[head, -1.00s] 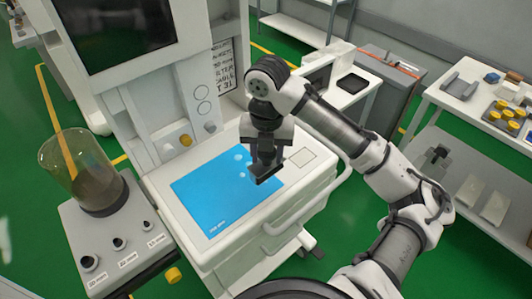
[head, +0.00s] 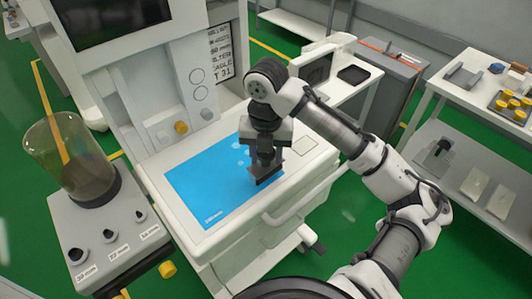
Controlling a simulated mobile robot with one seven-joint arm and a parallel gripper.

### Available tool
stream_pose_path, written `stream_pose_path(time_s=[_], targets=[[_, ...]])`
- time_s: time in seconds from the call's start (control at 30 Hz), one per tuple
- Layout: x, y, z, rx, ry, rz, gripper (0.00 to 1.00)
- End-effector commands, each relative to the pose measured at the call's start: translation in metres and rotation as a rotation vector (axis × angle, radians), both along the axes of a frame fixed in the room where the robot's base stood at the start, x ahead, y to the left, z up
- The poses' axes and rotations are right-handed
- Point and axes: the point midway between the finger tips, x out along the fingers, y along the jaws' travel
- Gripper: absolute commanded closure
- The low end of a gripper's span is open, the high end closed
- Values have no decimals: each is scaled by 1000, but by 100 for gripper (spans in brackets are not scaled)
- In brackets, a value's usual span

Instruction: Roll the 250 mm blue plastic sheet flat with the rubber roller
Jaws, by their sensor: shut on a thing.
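The blue plastic sheet (head: 205,190) lies on the white cart top (head: 160,162), with a small size label near its front corner. A few pale raised spots, which look like bubbles (head: 239,147), show near its far right part, beside my gripper. My gripper (head: 266,163) points down over the right part of the sheet. It is shut on a dark, bar-like thing that looks like the rubber roller (head: 267,177). The roller is at or just above the sheet; I cannot tell whether it touches. My gripper hides part of the sheet behind it.
The cart's upright panel (head: 165,95) rises behind the sheet. A white handle rail (head: 300,200) runs along the cart's right front. A shelf table (head: 470,100) stands at right.

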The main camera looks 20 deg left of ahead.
Motion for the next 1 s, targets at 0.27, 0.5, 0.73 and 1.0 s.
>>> stream_pose_path(time_s=[0.27,0.5,0.73,1.0], targets=[[0,0,0,0,0,0,77],[0,0,-4,0,0,0,77],[0,0,-9,0,0,0,77],[0,0,-12,0,0,0,77]])
